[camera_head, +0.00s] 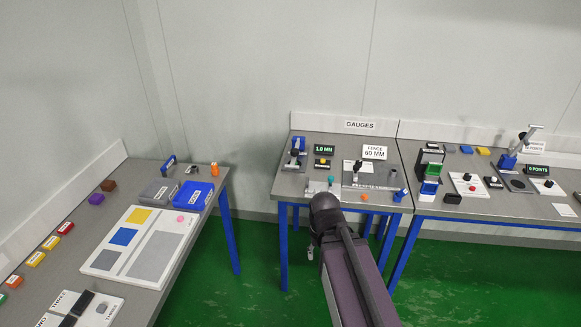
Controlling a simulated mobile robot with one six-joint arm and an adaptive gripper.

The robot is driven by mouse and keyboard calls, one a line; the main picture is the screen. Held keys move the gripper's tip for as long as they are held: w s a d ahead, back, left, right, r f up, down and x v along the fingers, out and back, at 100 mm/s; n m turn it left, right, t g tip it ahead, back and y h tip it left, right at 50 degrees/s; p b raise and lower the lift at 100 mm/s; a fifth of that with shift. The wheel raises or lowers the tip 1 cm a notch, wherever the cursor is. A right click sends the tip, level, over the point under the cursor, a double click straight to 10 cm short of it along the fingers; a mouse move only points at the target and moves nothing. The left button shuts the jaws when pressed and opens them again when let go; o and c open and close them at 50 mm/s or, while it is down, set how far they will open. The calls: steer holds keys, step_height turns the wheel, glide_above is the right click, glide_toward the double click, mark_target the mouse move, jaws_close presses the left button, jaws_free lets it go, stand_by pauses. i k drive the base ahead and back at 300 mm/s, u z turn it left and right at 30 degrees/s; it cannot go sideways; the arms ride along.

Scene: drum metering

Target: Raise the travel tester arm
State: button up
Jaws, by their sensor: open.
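I cannot tell for sure which device is the travel tester. A small stand with a dark knob (295,153) is at the left end of the gauges table, beside a display reading 1.0 MM (324,149). A blue device with a raised grey lever (516,148) stands on the right table, near a display reading 6 POINTS (537,171). My gripper (310,253) shows only as a small piece below my dark wrist, in front of the gauges table's front edge. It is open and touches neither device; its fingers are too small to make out.
The left table (140,192) holds blue and grey bins and coloured blocks. Green floor is free between the tables.

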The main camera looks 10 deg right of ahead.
mark_target(294, 151)
steer(key=z, duration=0.05)
steer(key=i, duration=1)
steer(key=u, duration=0.05)
